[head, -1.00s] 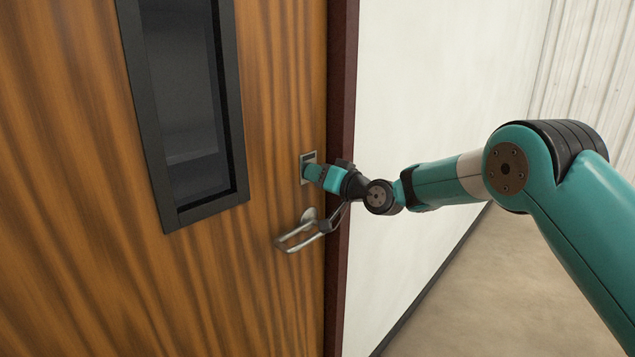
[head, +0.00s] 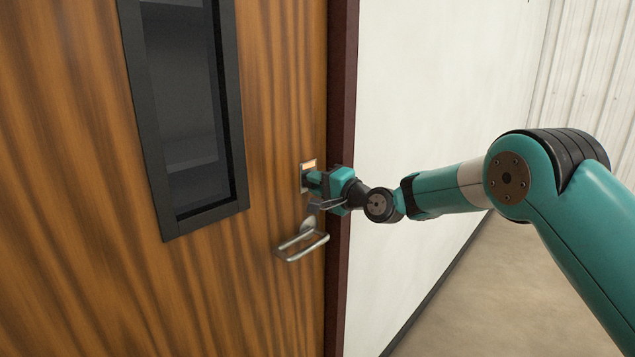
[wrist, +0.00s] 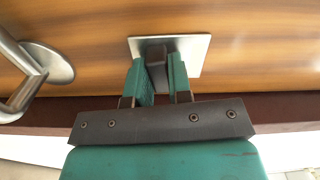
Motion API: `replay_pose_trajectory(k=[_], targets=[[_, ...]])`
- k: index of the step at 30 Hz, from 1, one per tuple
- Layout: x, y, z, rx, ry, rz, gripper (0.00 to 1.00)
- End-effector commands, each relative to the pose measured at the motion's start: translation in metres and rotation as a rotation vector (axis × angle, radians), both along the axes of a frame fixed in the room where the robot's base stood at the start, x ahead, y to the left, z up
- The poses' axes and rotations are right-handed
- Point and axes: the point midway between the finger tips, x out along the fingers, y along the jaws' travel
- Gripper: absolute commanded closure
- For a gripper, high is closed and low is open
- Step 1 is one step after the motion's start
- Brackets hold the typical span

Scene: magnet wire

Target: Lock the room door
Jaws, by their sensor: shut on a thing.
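The room door (head: 85,200) is brown wood and stands in its dark red frame. A square metal lock plate (head: 308,165) sits near its right edge, above the silver lever handle (head: 302,246). In the wrist view, a dark lock knob (wrist: 157,68) sticks out of the lock plate (wrist: 190,48). My gripper (wrist: 158,82) has its two green fingers on either side of the knob and is shut on it. In the head view, my gripper (head: 312,183) is at the plate and hides the knob. The lever handle (wrist: 40,65) is at the left in the wrist view.
A dark-framed window (head: 190,110) is set in the door. The dark red door frame (head: 341,130) and a white wall (head: 430,80) lie to the right. The lever handle is close below my gripper. Bare floor (head: 480,280) shows at the lower right.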

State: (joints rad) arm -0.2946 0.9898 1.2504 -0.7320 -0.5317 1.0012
Motion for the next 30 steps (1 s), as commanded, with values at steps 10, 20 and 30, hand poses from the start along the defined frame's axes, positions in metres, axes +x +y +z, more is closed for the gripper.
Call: replay_pose_trajectory(k=[10,20,30], targets=[[0.0006,-0.0007,0.0002,0.084,0.106,-0.002,1.0],[0.0006,-0.0008,-0.0002,0.099,0.125,-0.002,1.0],[0.0005,-0.0007,-0.0002,0.098,0.125,-0.002,0.55]])
